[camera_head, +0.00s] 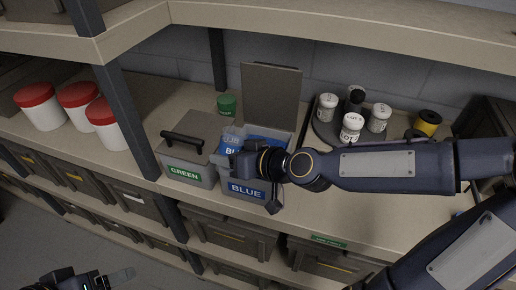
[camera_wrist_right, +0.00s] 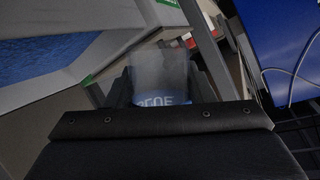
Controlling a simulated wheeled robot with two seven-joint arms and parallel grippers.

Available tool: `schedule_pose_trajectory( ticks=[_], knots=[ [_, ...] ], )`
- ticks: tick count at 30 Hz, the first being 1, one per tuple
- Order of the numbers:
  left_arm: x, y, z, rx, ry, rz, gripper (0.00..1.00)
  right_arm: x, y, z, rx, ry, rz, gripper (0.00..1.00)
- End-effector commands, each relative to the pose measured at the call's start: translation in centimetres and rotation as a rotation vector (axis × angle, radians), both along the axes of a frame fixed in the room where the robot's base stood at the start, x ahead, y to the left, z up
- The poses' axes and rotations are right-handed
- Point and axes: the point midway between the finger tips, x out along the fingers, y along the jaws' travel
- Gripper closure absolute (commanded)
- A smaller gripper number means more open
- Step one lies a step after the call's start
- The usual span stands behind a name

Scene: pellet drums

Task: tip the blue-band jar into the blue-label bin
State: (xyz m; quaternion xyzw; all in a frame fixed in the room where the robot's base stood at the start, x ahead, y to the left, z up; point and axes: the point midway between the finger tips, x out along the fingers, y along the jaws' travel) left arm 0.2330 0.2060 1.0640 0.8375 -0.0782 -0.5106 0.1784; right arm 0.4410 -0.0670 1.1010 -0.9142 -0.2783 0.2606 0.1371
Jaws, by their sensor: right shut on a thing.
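The blue-label bin (camera_head: 247,188) stands on the shelf with its grey lid (camera_head: 271,95) raised, and blue shows inside. My right gripper (camera_head: 237,158) is over the bin's left side, shut on the blue-band jar (camera_head: 230,138). The jar is clear, with a blue lettered band; it also shows between the fingers in the right wrist view (camera_wrist_right: 162,75). Its mouth and contents are partly hidden, and I cannot tell how far it is tilted. A speckled blue surface (camera_wrist_right: 55,72) shows left of it there. My left gripper (camera_head: 112,278) is low at the bottom left, away from the shelf.
A closed green-label bin (camera_head: 187,174) stands directly left. A green-lidded container (camera_head: 227,104) is behind. Several white jars stand on a dark round tray (camera_head: 330,133) to the right, near a yellow-topped black container (camera_head: 427,122). Red-lidded white drums (camera_head: 78,98) stand at left. An upper shelf (camera_head: 350,32) overhangs.

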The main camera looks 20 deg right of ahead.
Motion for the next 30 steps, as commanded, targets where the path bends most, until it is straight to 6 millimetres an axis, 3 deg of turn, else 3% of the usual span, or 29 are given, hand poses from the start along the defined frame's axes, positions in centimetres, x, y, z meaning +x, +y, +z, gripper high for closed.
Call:
schedule_pose_trajectory(
  ticks=[2,6,15,30],
  knots=[
    [0.1,0.0,0.5,0.000,-0.003,0.001,0.26,-0.3,0.5,0.8,-0.067,-0.052,0.002,0.79],
    [0.1,0.0,-1.8,0.000,-0.002,0.001,0.26,-0.6,0.9,-0.6,-0.159,-0.121,0.000,0.79],
    [0.1,0.0,-5.0,0.000,-0.002,0.001,0.26,-0.9,1.3,-1.1,-0.290,-0.218,-0.003,0.79],
    [0.1,0.0,-5.9,0.000,-0.002,0.001,0.26,-1.1,1.5,-0.8,-0.331,-0.247,-0.003,0.79]
  ],
)
